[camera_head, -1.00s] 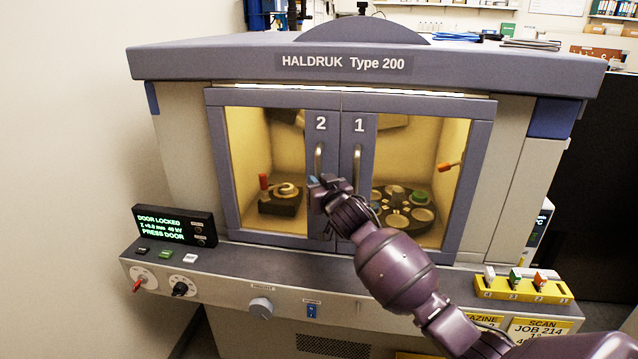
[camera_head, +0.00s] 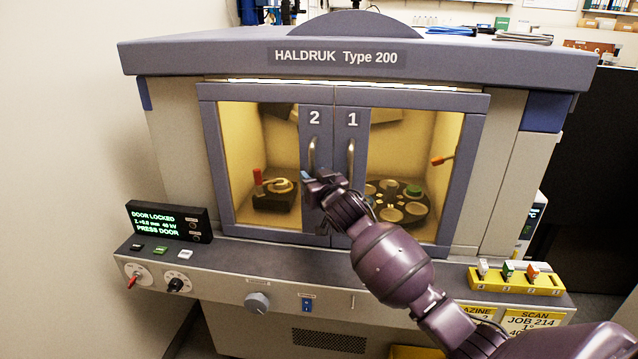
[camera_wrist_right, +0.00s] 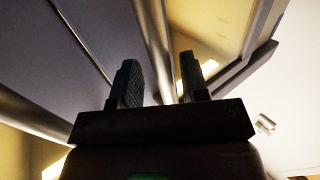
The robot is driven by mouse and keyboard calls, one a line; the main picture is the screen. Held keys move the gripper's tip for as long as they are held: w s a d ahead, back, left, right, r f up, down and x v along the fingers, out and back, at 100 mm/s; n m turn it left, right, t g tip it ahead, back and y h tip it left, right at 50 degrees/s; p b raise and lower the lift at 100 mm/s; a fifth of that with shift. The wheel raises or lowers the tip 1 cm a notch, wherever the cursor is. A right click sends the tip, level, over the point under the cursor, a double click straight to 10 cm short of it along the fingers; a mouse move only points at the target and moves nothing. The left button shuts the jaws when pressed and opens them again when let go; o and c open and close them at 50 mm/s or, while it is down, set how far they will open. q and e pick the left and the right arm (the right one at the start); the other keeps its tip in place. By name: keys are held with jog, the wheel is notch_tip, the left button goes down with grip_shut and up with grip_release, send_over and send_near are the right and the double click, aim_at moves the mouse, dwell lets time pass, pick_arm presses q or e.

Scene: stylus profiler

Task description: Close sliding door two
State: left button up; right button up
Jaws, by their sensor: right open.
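Door two (camera_head: 315,118), marked 2, is the left of two glazed doors with blue-grey frames. Its upright metal handle (camera_head: 313,152) is near the centre seam. Door one (camera_head: 352,118) is to its right, and the two frames meet with no gap that I can see. My right gripper (camera_head: 318,181) is open in front of the lower part of door two's handle and hides some of it. In the right wrist view my open fingers (camera_wrist_right: 158,88) point at a door frame, with a metal bar (camera_wrist_right: 155,45) running between them; contact cannot be told. My left gripper is out of view.
A display (camera_head: 168,221) at left reads DOOR LOCKED and PRESS DOOR. Below the doors is a console ledge with knobs (camera_head: 257,303) and switches. A yellow rack (camera_head: 515,281) stands at its right end. My right arm crosses in front of door one.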

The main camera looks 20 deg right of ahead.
jog(key=s, duration=1)
jog(key=shift+s+b, duration=0.35)
jog(key=shift+s, duration=0.05)
jog(key=s+a+f+n+g, duration=0.1)
jog(key=s+f+g, duration=0.5)
jog(key=s+f, duration=2.3)
jog(key=shift+s+a+f, duration=0.35)
jog(key=shift+a+f, duration=0.3)
jog(key=shift+f, duration=0.1)
